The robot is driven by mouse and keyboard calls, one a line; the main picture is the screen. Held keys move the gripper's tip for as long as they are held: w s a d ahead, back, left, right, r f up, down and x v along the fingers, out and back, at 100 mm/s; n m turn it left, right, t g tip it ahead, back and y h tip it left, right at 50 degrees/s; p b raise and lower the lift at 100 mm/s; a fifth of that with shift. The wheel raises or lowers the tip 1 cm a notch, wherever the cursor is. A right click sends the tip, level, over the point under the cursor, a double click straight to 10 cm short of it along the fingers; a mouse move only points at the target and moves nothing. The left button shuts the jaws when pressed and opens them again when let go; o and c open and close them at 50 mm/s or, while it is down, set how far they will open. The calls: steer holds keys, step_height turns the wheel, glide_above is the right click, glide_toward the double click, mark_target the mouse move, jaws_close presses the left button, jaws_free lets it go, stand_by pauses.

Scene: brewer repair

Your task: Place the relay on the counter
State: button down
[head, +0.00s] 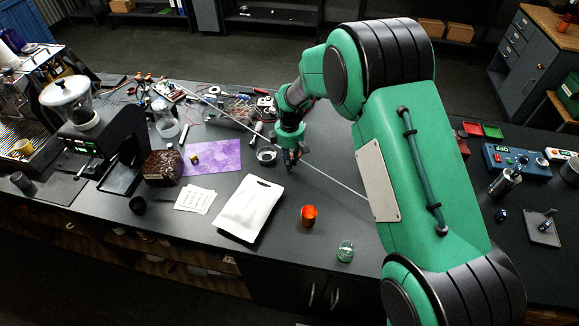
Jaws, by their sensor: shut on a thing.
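My gripper (291,162) points down over the middle of the dark counter (330,258), just right of a small round metal dish. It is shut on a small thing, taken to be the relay. The thing is mostly hidden between the dark fingers and too small to make out. I cannot tell whether it touches the counter.
A purple mat (222,157) with a small dark block (194,158) lies left of my gripper. Loose parts and wires crowd the back. Counter around the cup is bare.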

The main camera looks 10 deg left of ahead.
steer(key=shift+f, duration=1.5)
steer(key=shift+f, duration=0.1)
steer(key=c, duration=1.6)
jaws_free()
steer(key=shift+o, duration=0.2)
step_height(320, 180, up, 12)
steer(key=shift+r, duration=0.1)
